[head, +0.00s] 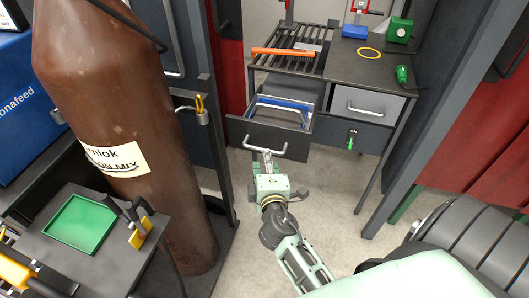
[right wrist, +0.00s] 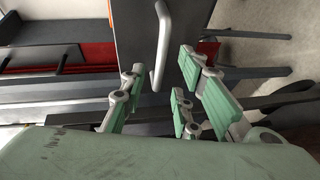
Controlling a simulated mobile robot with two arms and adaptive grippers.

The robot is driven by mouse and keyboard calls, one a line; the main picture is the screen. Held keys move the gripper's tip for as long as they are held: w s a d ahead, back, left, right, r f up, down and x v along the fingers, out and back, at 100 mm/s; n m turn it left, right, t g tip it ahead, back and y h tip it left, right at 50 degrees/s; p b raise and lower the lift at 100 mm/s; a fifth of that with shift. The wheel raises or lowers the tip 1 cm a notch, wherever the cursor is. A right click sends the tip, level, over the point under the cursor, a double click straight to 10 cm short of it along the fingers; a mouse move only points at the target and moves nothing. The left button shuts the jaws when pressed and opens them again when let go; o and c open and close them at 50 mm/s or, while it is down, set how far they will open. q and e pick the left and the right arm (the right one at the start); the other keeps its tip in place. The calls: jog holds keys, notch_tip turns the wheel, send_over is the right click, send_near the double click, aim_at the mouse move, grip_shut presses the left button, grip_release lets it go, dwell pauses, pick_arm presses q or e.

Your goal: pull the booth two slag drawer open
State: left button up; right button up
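The dark-fronted drawer (head: 250,138) under the slatted bench top stands pulled out, its inside open to view; I take it as the slag drawer. A light bar handle (head: 282,152) is on its front. My right gripper (head: 267,162) is at this handle, coming from the front. In the right wrist view the handle (right wrist: 161,45) is between the fingers of my right gripper (right wrist: 160,75), with gaps on both sides, so the gripper is open and not clamped on it. The drawer front (right wrist: 135,30) shows behind. My left gripper is out of view.
A grey drawer (head: 360,103) to the right is closed. A brown gas cylinder (head: 110,60) stands at left, near a green tray (head: 80,225). An orange brush-like tool (head: 280,52) lies on the slats. Clear floor (head: 335,190) lies in front of the bench.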

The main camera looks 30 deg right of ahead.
jog(key=v, duration=0.5)
jog(key=shift+s+a, duration=0.1)
jog(key=shift+s, duration=0.1)
jog(key=s+a+f+m+g+y, duration=0.1)
jog(key=s+a+f+g+y, duration=0.15)
jog(key=f, duration=0.65)
jog(key=s+a+f+g+y+p, duration=0.1)
jog(key=s+a+f, duration=0.25)
jog(key=f, duration=0.65)
jog(key=s+a+f+m+g+y, duration=0.1)
jog(key=s+a+f+g+y, duration=0.15)
jog(key=f, duration=0.65)
jog(key=s+d+f+m+g, duration=0.1)
jog(key=s+f+m+g, duration=0.1)
jog(key=s+f, duration=0.4)
jog(key=s+d+f+m+g+p, duration=0.1)
jog(key=s+f, duration=0.5)
jog(key=s, duration=0.8)
jog(key=s+d+f+m+g+y, duration=0.1)
jog(key=s+f+m+g, duration=0.3)
jog(key=s, duration=0.6)
notch_tip(320, 180, down, 3)
jog(key=shift+s+r+p, duration=0.15)
jog(key=shift+s+p, duration=0.15)
